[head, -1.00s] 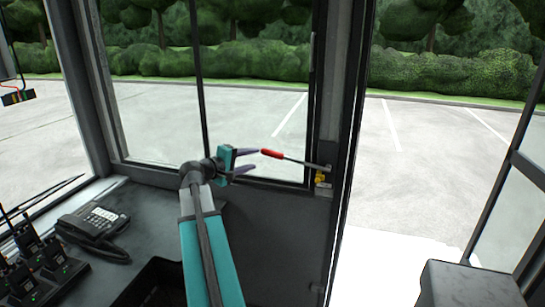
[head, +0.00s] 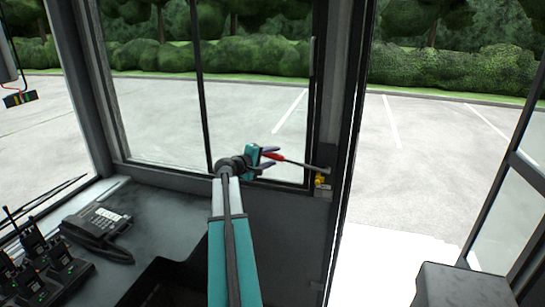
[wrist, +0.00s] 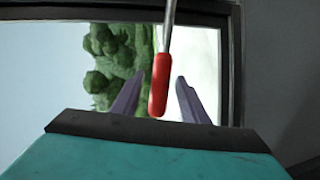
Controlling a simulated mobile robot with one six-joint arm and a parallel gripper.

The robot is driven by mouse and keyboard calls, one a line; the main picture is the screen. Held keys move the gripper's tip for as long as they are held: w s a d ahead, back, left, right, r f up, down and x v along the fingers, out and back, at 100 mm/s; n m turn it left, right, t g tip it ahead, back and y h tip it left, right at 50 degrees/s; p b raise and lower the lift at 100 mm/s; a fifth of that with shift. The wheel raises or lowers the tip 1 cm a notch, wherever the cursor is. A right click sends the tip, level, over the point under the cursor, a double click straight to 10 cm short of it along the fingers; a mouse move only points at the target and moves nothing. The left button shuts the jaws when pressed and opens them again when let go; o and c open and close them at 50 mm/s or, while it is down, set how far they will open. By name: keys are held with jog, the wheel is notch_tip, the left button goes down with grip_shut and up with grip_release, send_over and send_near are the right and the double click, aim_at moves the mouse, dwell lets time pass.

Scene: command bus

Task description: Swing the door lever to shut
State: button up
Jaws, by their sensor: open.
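The door lever is a thin metal rod with a red grip (head: 275,157). It reaches left from a pivot with a yellow part (head: 320,181) on the door post. My gripper (head: 271,157) is open, with its two purple fingers on either side of the red grip. The doorway to the right of the post stands open.
A desk phone (head: 97,228) and several handheld radios (head: 40,262) sit on the dark console at the left. A dark box-like block (head: 465,285) stands at the lower right. The window (head: 255,100) is behind my gripper.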

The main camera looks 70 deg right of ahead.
jog(key=shift+s+d+f, duration=0.15)
jog(key=shift+s+d, duration=0.05)
jog(key=shift+d, duration=0.3)
